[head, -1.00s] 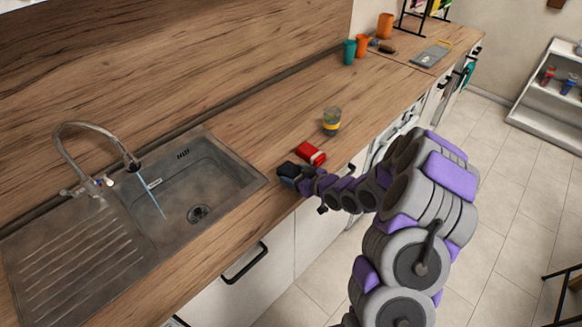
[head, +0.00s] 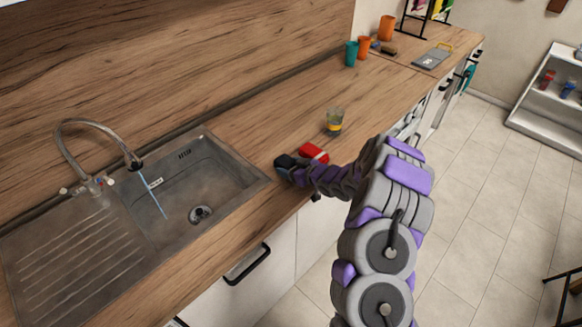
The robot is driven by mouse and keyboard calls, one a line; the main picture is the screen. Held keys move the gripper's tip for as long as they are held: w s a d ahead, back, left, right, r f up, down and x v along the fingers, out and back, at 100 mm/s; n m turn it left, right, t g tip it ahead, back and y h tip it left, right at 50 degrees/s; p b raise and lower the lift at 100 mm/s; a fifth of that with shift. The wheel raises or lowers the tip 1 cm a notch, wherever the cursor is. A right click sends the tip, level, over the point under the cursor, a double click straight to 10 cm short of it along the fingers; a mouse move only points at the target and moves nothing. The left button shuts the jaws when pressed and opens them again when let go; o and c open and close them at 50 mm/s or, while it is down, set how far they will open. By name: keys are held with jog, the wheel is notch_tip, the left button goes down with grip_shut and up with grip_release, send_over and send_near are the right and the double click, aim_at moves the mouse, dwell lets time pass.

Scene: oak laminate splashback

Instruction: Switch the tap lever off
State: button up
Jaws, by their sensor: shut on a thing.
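The curved metal tap (head: 88,126) stands at the back left of the sink. Its small lever (head: 104,181), with pale, blue and red spots, is at the tap's base; its exact angle is too small to tell. A pale blue stream of water (head: 155,196) runs from the spout into the basin. My gripper (head: 284,166) is over the worktop just right of the sink, well away from the lever.
A red item (head: 314,152) lies right beside my gripper, partly hidden by it. A glass with yellowish contents (head: 334,121) stands farther back. The sink (head: 80,262) has a ribbed drainer at left. Orange and teal cups (head: 351,52) stand at the far end.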

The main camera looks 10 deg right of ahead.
jog(key=shift+r, duration=0.1)
jog(key=shift+d+f, duration=0.2)
jog(key=shift+d, duration=0.05)
jog(key=o, duration=0.8)
jog(key=shift+d, duration=0.1)
jog(key=shift+o, duration=1.1)
jog(key=shift+a, duration=0.2)
jog(key=shift+f+b, duration=0.1)
jog(key=shift+b, duration=0.45)
